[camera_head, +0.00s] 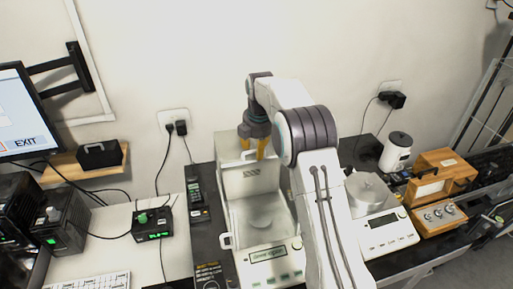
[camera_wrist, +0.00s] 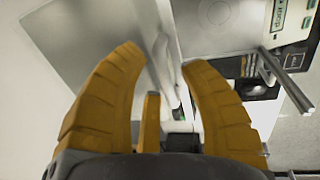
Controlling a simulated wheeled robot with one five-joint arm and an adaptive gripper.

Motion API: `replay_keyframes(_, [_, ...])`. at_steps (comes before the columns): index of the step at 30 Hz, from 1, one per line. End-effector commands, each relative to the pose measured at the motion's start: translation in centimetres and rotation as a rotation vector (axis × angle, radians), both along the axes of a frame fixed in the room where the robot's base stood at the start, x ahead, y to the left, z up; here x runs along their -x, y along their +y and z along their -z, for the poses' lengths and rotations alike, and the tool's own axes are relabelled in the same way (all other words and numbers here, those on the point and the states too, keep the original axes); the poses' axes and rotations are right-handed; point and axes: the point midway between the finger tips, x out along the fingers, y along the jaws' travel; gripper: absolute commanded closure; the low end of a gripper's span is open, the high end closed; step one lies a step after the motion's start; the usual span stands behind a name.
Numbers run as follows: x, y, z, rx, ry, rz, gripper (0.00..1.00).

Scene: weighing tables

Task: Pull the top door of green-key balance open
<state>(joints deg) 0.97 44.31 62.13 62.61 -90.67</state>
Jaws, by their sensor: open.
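The green-key balance (camera_head: 265,262) stands at the centre of the bench, with a greenish label on its front panel and a clear draft shield (camera_head: 232,180) around its round pan. A corner of its front panel shows in the wrist view (camera_wrist: 288,22). My gripper (camera_head: 254,146) is at the top of the shield, near its back, with yellow fingers pointing down. In the wrist view my gripper (camera_wrist: 162,56) is open, and a pale upright handle (camera_wrist: 168,78) shows between the fingers. I cannot tell whether they touch it. My arm hides the shield's right side.
A second balance (camera_head: 388,236) with a round metal cover stands to the right. A wooden box (camera_head: 447,172) and a white cylinder (camera_head: 397,150) are farther right. A dark handset (camera_head: 194,188) and a small control box (camera_head: 152,224) are left. The wall is close behind.

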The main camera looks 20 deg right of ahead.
Motion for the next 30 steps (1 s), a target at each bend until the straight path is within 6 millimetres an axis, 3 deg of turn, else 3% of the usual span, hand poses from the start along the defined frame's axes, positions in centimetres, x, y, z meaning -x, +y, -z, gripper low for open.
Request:
replay_keyframes(14, [0.1,0.0,-1.3,0.000,-0.007,0.000,0.55])
replay_keyframes(30, [1.7,0.0,-9.5,0.000,-0.006,0.000,0.55])
